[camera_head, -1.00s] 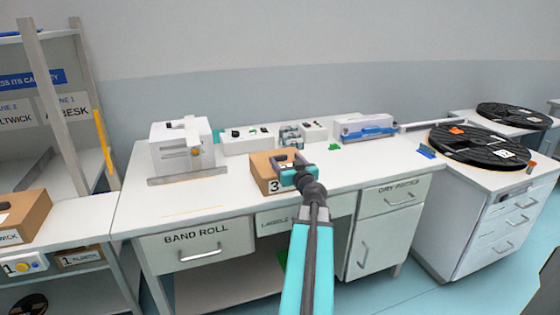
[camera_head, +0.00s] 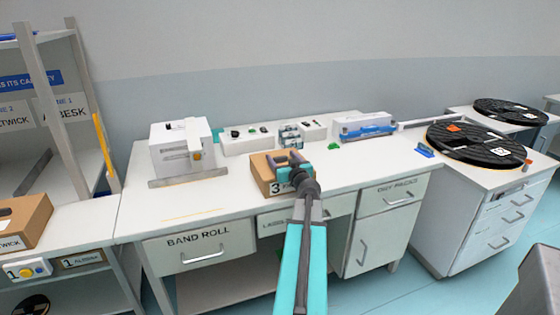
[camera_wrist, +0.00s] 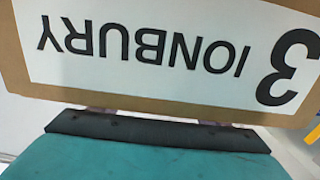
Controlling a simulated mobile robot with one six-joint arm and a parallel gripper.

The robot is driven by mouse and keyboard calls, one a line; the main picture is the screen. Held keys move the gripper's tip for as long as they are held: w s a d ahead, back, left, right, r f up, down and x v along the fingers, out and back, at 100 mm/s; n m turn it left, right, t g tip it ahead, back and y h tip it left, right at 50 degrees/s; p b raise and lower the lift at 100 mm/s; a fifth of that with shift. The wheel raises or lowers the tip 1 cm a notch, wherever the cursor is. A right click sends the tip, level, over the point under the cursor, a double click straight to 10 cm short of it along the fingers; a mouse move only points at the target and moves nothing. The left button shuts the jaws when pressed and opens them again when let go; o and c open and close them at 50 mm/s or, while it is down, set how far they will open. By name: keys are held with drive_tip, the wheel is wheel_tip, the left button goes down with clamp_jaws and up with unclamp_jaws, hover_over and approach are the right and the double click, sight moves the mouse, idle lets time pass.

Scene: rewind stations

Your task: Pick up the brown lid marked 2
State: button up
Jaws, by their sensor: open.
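I see no lid marked 2 in either view. A brown cardboard box or lid (camera_head: 261,178) marked 3 lies on the middle of the white bench. In the wrist view its white label (camera_wrist: 150,50) reads "3 IONBURY" upside down and fills most of the picture. My gripper (camera_head: 288,162) is open over the right part of this brown piece. I cannot tell whether the fingers touch it. Its dark edge (camera_wrist: 155,130) and teal body show at the bottom of the wrist view, close to the label. Parts of the brown piece are hidden behind my gripper.
A white machine (camera_head: 180,150) stands left on the bench (camera_head: 340,172). Small devices and a blue-and-white unit (camera_head: 364,127) line the back. Black reels (camera_head: 475,144) sit on the right cabinet. Another brown box (camera_head: 28,222) is at far left. The bench's front left is mostly clear.

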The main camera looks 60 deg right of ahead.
sight(282, 157)
idle(0.4)
drive_tip(key=c, duration=1.1)
drive_tip(key=shift+c, duration=0.2)
drive_tip(key=shift+r, duration=1.5)
drive_tip(key=shift+s+a+r+b, duration=0.1)
drive_tip(key=shift+a+r+b, duration=0.05)
drive_tip(key=shift+r+b, duration=0.2)
drive_tip(key=s+a+b, duration=0.4)
drive_tip(key=s+b, duration=0.1)
drive_tip(key=s, duration=0.6)
drive_tip(key=shift+s+a+r, duration=0.4)
drive_tip(key=shift+r, duration=0.05)
drive_tip(key=shift+s+a+b, duration=0.15)
drive_tip(key=shift+s+b, duration=0.05)
drive_tip(key=shift+b, duration=1.05)
